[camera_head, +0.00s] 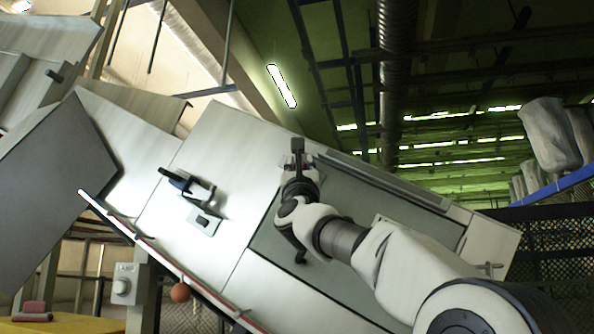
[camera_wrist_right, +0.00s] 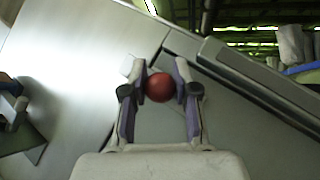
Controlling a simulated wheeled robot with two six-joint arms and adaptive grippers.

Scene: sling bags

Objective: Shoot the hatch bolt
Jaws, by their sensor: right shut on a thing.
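The grey hatch (camera_head: 345,230) is a darker panel set in the pale, slanting metal chute (camera_head: 225,140). My right gripper (camera_head: 298,165) reaches in from the lower right to the upper left corner of the hatch. In the right wrist view my right gripper (camera_wrist_right: 160,85) is shut on a red ball knob (camera_wrist_right: 160,88), with one finger on each side. The bolt behind the knob is mostly hidden, so I cannot tell how far it is shot. The hatch panel (camera_wrist_right: 240,125) also shows in that view. My left gripper is not in view.
A dark handle on a bracket (camera_head: 205,221) stands out from the chute left of the hatch. An orange-red ball (camera_head: 180,293) is below the chute edge, near a grey control box (camera_head: 128,284). Pale sacks (camera_head: 550,135) stand by a blue rail at the right.

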